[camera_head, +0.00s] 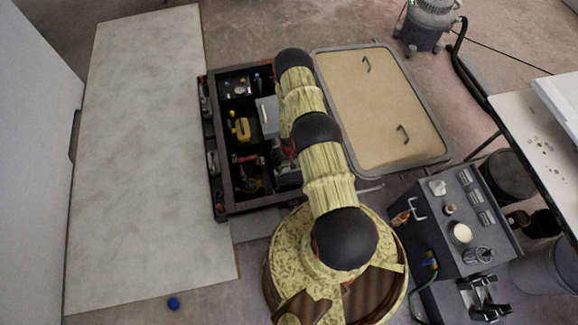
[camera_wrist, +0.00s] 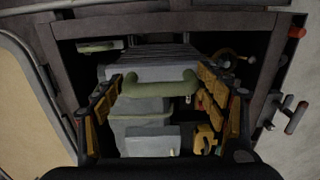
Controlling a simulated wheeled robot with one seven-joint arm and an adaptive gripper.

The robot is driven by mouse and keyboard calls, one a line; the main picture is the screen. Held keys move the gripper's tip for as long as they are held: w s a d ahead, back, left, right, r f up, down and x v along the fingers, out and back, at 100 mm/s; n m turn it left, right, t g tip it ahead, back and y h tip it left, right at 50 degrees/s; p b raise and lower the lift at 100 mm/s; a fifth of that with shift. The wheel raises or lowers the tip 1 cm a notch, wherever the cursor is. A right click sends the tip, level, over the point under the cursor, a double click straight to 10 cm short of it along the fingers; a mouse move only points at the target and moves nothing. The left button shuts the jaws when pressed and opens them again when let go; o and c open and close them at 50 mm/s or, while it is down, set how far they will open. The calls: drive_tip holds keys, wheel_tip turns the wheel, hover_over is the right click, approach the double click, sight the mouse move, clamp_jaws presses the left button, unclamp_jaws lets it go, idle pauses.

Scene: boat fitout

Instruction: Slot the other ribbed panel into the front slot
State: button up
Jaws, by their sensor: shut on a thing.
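A grey ribbed panel (camera_wrist: 152,72) with a pale green handle (camera_wrist: 160,86) lies between the fingers of my gripper (camera_wrist: 160,88) in the wrist view. The fingers, with yellow pads, are shut on it from both sides, inside a dark compartmented box (camera_wrist: 180,22). In the head view a grey panel (camera_head: 267,112) with a light handle shows in the box beside my arm. My gripper is hidden under the arm there. I cannot tell which slot is the front one, or whether the panel sits in a slot.
The box's other compartments hold a yellow tool (camera_head: 240,127) and red-and-dark tools (camera_head: 247,168). A beige hatch lid (camera_head: 385,105) with two handles lies to the right. A grey equipment box (camera_head: 468,225) stands at lower right. A pale board (camera_head: 140,150) lies at left, clear on top.

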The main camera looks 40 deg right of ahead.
sight(289, 173)
drive_tip(key=shift+f+b, duration=4.1)
drive_tip(key=shift+b, duration=0.1)
drive_tip(key=shift+f+b, duration=0.4)
drive_tip(key=shift+f, duration=0.55)
drive_tip(key=shift+f+b, duration=2)
drive_tip(key=shift+f, duration=0.55)
wheel_tip(289, 173, down, 11)
drive_tip(key=shift+r, duration=0.2)
drive_tip(key=o, duration=1.7)
